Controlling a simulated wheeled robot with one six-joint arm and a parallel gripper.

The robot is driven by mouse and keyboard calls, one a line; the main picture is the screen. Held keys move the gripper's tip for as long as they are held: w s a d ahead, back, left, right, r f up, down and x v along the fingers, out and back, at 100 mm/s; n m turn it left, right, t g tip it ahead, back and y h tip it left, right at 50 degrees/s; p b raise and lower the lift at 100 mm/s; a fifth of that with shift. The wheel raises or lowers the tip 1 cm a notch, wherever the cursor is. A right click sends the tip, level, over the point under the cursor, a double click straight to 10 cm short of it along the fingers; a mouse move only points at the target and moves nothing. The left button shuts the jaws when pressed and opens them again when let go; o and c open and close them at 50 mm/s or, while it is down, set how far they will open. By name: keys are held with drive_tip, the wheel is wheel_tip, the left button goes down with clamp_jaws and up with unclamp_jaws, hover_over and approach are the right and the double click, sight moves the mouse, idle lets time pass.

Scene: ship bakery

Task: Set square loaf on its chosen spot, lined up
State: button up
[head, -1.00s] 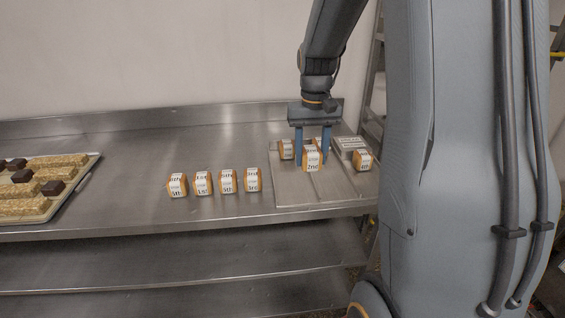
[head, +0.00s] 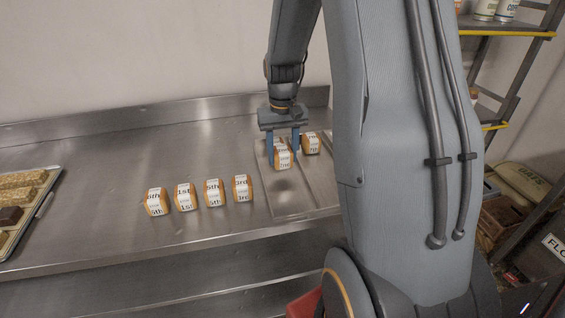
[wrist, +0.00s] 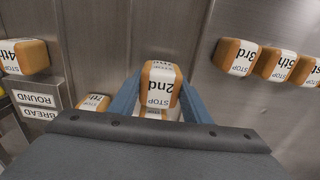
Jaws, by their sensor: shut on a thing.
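My gripper (head: 283,156) is shut on a square loaf (head: 284,160) with a white band marked "2nd". The loaf also shows between the fingers in the wrist view (wrist: 160,88). It hangs above the metal tray (head: 289,208), with a shadow on the tray below it. Another banded loaf (head: 311,143) stands on the tray just right of the held one. The wrist view shows a loaf (wrist: 94,103) partly hidden by my gripper and a "4th" loaf (wrist: 22,57) farther off. Whether the held loaf lines up with a spot is unclear.
Banded loaves stand in a row left of the tray: one at the left end (head: 156,201), then "1st" (head: 184,197), "5th" (head: 213,193) and "3rd" (head: 242,188). A "ROUND BREAD" sign (wrist: 40,105) shows in the wrist view. A pastry tray (head: 47,200) lies far left.

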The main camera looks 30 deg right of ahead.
sight(282, 164)
drive_tip(key=shift+f+p, duration=0.4)
drive_tip(key=shift+f, duration=1.45)
drive_tip(key=shift+f, duration=0.15)
drive_tip(key=o, duration=1)
drive_tip(key=shift+o, duration=0.2)
wheel_tip(282, 164, up, 12)
drive_tip(key=b, duration=0.2)
drive_tip(key=shift+f+b, duration=0.25)
drive_tip(key=shift+b, duration=0.15)
drive_tip(key=shift+a+r, duration=0.1)
drive_tip(key=shift+r, duration=0.15)
drive_tip(key=s+a+f+n, duration=0.1)
drive_tip(key=s+a+f, duration=0.2)
drive_tip(key=s+a, duration=0.4)
drive_tip(key=s+a+f+n+t, duration=0.1)
drive_tip(key=s+a+f+n, duration=0.1)
drive_tip(key=s+a, duration=0.6)
drive_tip(key=shift+f, duration=0.85)
